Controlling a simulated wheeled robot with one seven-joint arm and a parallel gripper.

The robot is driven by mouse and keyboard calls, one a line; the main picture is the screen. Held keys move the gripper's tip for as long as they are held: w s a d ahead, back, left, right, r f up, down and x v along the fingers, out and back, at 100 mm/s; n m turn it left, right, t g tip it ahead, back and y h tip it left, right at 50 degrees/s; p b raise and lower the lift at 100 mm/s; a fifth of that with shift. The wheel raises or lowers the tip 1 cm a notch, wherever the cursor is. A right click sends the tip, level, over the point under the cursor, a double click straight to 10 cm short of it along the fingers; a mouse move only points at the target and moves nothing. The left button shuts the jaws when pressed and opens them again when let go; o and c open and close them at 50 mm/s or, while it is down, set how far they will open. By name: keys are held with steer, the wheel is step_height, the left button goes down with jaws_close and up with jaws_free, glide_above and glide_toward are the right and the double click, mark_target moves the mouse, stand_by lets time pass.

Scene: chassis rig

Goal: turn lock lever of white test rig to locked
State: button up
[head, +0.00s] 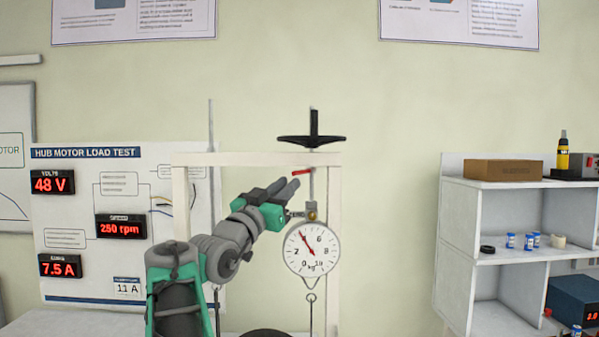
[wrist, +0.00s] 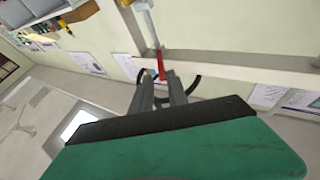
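The white test rig (head: 255,158) has two posts and a crossbar. Its small red lock lever (head: 302,171) lies nearly level just under the crossbar, beside the vertical rod. My gripper (head: 292,184) is just below and left of the lever, its fingers pointing up and right. In the wrist view the red lever (wrist: 161,66) shows at the gap between the two fingertips of my gripper (wrist: 160,76). The fingers are apart, with a narrow gap. I cannot tell whether either finger touches the lever.
A black handwheel (head: 311,140) sits above the crossbar. A round dial gauge (head: 311,248) hangs below the lever, close to my gripper. A display board (head: 90,215) stands at left and a white shelf (head: 480,255) at right. The wall space between rig and shelf is clear.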

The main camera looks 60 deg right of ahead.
mark_target(300, 172)
steer(key=p+x, duration=0.2)
steer(key=x, duration=0.5)
steer(key=shift+w+d+p, duration=0.15)
steer(key=shift+p, duration=0.2)
steer(key=shift+c, duration=0.6)
jaws_close()
